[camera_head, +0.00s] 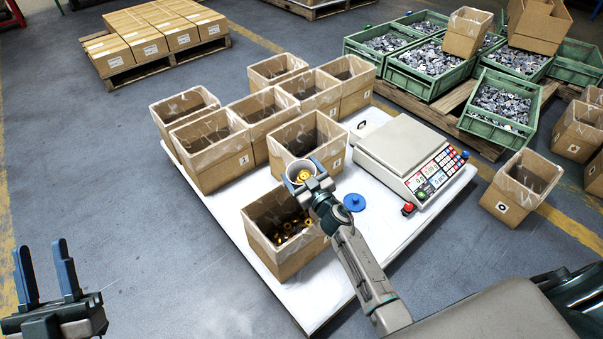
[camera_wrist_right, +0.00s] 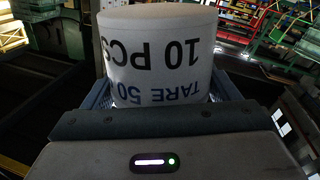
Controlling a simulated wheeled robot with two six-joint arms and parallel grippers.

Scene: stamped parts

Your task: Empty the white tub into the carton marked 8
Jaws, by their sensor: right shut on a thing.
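The tub is held above the white table, near the front carton (camera_head: 290,262), which holds several brass-coloured parts. Another carton (camera_head: 333,160) stands just behind the tub. I cannot make out an 8 on any carton. My left gripper (camera_head: 48,275) is open and empty at the left, away from the table.
Several open cartons, one marked 1 (camera_head: 222,175), stand on the white table (camera_head: 375,238). A blue lid (camera_head: 354,202) lies right of the tub, and a counting scale (camera_head: 408,150) stands beyond it.

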